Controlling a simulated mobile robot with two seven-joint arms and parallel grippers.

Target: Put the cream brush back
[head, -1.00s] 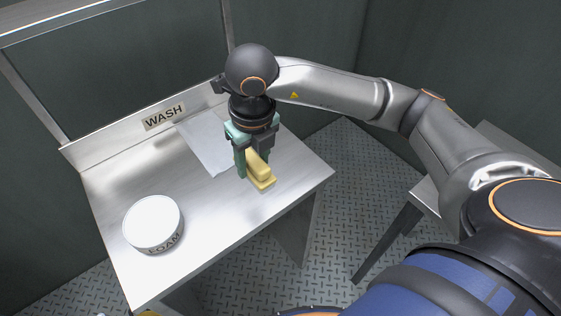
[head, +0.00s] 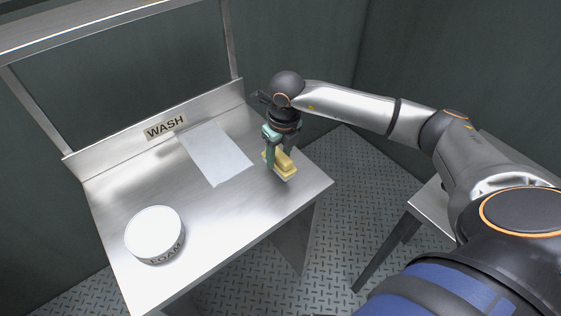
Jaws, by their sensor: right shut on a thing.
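The cream brush (head: 284,165) is a pale yellow block with a lighter underside, near the right end of the metal table. My right gripper (head: 280,152) is shut on the brush from above. I cannot tell whether the brush touches the table top or hangs just over it. A pale flat sheet (head: 216,153) lies on the table to the left of the brush. My left gripper is not in view.
The metal table (head: 210,215) has a raised back edge with a WASH label (head: 165,126). A round white tub marked FOAM (head: 154,234) stands at the front left. Bare table lies between tub and brush. Another table (head: 432,208) is at the right.

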